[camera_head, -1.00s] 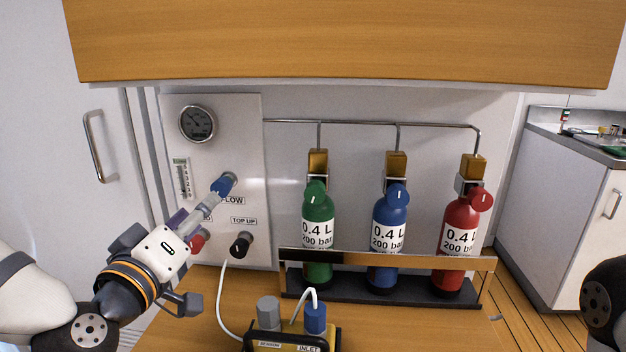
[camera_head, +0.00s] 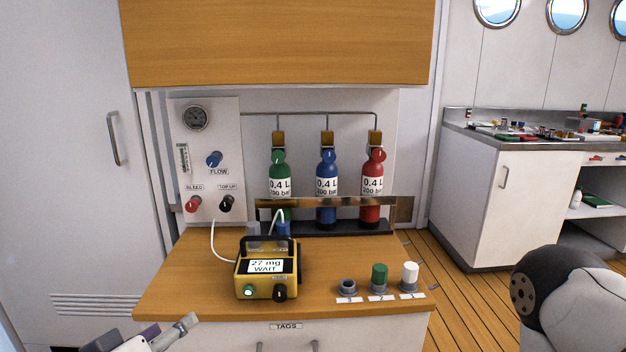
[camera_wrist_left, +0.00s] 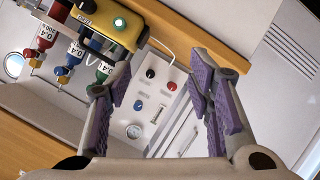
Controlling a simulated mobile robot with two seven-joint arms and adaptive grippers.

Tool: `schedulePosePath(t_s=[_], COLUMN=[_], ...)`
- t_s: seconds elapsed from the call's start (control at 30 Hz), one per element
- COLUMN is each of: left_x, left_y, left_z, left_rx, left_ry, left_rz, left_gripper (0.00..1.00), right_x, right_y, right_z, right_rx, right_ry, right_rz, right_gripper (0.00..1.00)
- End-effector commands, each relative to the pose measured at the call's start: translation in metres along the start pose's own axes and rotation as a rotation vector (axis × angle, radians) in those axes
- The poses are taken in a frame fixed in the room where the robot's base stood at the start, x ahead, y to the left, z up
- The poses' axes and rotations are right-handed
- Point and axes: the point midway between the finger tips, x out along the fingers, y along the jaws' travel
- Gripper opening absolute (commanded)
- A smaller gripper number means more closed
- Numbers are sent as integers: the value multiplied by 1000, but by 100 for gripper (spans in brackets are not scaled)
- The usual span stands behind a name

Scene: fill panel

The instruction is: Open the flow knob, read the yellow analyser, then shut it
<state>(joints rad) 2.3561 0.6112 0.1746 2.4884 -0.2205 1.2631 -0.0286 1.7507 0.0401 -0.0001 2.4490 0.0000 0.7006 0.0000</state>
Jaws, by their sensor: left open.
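The blue FLOW knob (camera_head: 213,158) is on the white panel (camera_head: 225,125), below the round gauge; I cannot tell how far it is turned. In the left wrist view the knob (camera_wrist_left: 139,105) shows beyond my fingers. The yellow analyser (camera_head: 240,291) stands on the wooden counter with a green-lit button; its screen reads "27 mg WAIT". Part of it shows in the left wrist view (camera_wrist_left: 118,38). My left gripper (camera_head: 172,338) is low at the counter's front left, apart from knob and analyser. In the wrist view its purple-padded fingers (camera_wrist_left: 160,98) are spread and empty. My right gripper is out of view.
A red BLEED knob (camera_head: 193,204) and black TOP UP knob (camera_head: 227,203) sit below FLOW. Green, blue and red cylinders stand behind a rail (camera_head: 350,202). Numbered tag holders (camera_head: 378,285) are at the counter's front right. A white hose (camera_head: 214,245) runs to the analyser.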

Motion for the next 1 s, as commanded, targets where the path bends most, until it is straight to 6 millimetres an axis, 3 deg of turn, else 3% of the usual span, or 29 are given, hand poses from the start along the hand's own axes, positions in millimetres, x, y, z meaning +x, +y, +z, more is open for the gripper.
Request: schedulePosePath(t_s=[0.03, 0.17, 0.2, 0.3, 0.4, 0.5, 0.6, 1.0], left_x=[-1, -26, -42, -92, -144, -181, -197, -198], left_y=[-14, -58, -74, -112, -140, -156, -163, -163], left_z=[36, 137, 169, 237, 281, 302, 310, 310], left_rx=[35, 130, 162, 238, 297, 335, 351, 350], left_ry=[-105, -427, -537, -804, -1017, -1151, -1209, -1213], left_rz=[-38, -155, -197, -296, -378, -431, -454, -456], left_gripper=[47, 47, 47, 47, 47, 47, 47, 47], right_x=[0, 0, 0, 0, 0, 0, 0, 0], right_y=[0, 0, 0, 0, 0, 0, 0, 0], right_z=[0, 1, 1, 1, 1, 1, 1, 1], right_rx=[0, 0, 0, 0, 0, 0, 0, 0], right_ry=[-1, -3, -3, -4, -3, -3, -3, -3], right_rz=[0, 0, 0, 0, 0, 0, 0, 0], right_gripper=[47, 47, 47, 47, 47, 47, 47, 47])
